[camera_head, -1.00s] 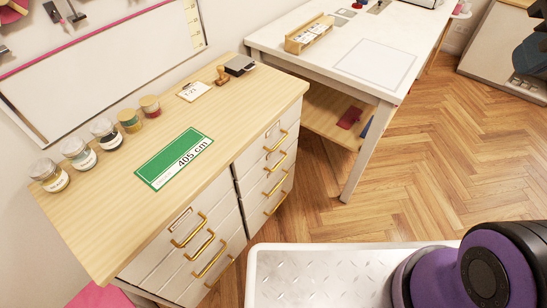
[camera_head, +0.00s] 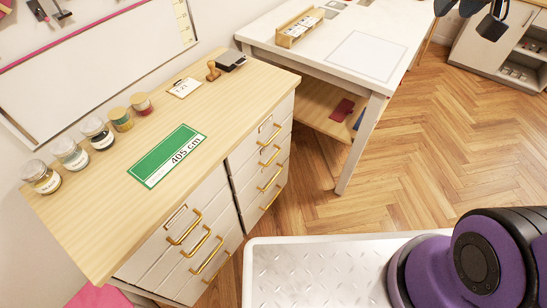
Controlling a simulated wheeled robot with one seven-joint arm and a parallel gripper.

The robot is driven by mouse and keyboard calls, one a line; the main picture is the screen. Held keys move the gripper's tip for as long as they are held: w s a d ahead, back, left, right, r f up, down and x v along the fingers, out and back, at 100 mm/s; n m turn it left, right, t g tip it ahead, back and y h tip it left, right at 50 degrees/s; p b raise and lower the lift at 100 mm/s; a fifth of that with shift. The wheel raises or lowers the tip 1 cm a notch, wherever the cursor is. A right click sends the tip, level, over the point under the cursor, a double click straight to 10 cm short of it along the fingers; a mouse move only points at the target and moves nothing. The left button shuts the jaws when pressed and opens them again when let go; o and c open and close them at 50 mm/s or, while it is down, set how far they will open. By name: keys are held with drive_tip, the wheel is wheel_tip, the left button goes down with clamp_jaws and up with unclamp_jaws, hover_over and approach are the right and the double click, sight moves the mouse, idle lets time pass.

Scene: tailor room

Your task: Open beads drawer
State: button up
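A white drawer cabinet with a pale wooden top (camera_head: 215,112) stands at the left. Its left column of drawers (camera_head: 160,250) and right column of drawers (camera_head: 250,150) have gold bar handles, and all drawers in view look shut. The upper drawers carry small label frames (camera_head: 177,216), too small to read, so I cannot tell which drawer is the beads drawer. Dark parts at the top right edge, apparently my gripper (camera_head: 478,14), are cut off by the frame. They are far from the drawers, and whether the fingers are open is unclear.
My metal base and purple arm fill the front right. Wooden floor (camera_head: 420,160) is clear at right.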

drive_tip(key=w+a+f+t+y, duration=0.1)
drive_tip(key=w+a+f, duration=0.1)
drive_tip(key=w+f, duration=0.85)
drive_tip(key=w+a+f+y, duration=0.1)
drive_tip(key=w+a+f, duration=0.1)
drive_tip(key=w+f, duration=0.85)
drive_tip(key=w+a+f+y, duration=0.2)
drive_tip(key=w+a+f, duration=0.15)
drive_tip(key=f, duration=0.55)
drive_tip(key=w+a+f+y, duration=0.3)
drive_tip(key=w+f, duration=0.1)
drive_tip(key=f, duration=0.4)
drive_tip(key=m+t+y, duration=0.2)
drive_tip(key=m+y, duration=0.4)
drive_tip(key=y, duration=0.1)
approach(274, 156)
drive_tip(key=x, duration=1)
drive_tip(key=shift+f, duration=0.25)
clamp_jaws()
